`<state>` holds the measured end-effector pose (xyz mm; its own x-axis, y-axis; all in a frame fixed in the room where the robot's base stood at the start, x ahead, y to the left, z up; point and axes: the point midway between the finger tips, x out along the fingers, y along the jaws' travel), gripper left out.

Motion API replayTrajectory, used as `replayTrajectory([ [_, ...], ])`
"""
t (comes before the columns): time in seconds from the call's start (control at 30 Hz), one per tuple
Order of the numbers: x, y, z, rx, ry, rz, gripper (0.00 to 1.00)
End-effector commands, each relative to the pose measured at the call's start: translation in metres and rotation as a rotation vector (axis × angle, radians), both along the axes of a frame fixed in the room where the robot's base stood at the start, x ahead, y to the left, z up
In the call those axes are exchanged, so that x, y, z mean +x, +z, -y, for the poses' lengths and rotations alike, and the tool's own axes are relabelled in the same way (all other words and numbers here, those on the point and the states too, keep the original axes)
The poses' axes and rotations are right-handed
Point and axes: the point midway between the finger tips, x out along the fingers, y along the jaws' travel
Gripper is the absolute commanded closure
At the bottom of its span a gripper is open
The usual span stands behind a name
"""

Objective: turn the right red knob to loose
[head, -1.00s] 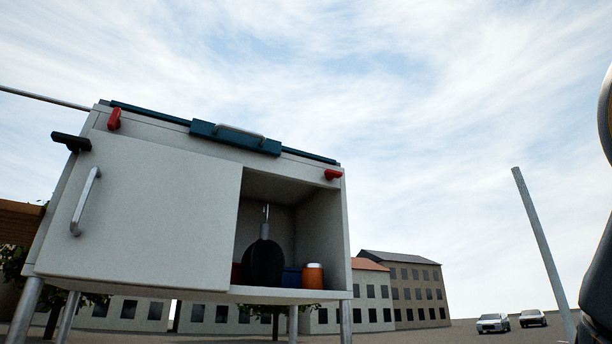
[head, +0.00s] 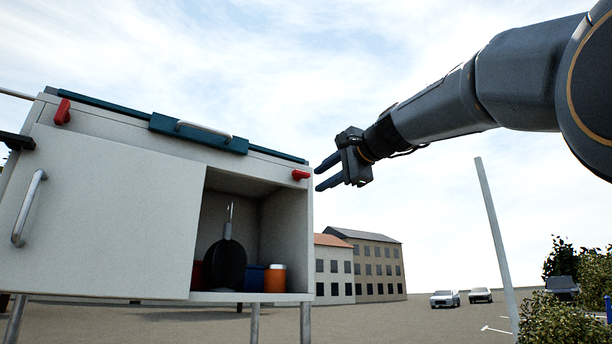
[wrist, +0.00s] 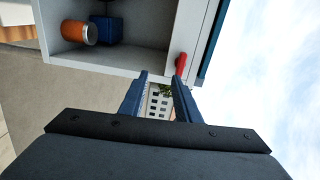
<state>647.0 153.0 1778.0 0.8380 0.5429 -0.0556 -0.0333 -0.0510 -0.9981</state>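The right red knob (head: 300,175) sits at the upper right corner of the white cabinet front, turned roughly sideways in the head view. It also shows in the wrist view (wrist: 181,64), just beyond my fingertips. My gripper (head: 322,175) is open and empty, a short way to the right of this knob, with its fingers pointing left towards it. In the wrist view the two blue fingers (wrist: 159,76) stand apart with a gap between them, and the knob lies ahead near the right finger's tip. I see no contact.
The white cabinet (head: 110,205) has a sliding door with a handle (head: 28,208) and an open compartment holding a black pan (head: 224,266), a blue box and an orange jar (head: 275,279). Another red knob (head: 62,112) is at upper left. Open air surrounds my arm.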

Motion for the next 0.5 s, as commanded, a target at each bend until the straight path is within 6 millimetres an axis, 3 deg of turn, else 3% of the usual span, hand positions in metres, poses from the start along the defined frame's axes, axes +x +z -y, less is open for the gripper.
replayTrajectory([
  [0.03, -0.007, 0.018, -0.002, 0.022, 0.008, 0.017, 0.70],
  [0.13, -0.012, 0.034, -0.005, 0.049, 0.019, 0.030, 0.70],
  [0.27, -0.004, 0.038, -0.012, 0.055, 0.021, 0.032, 0.70],
  [0.5, 0.027, 0.038, -0.033, 0.053, 0.021, 0.030, 0.70],
])
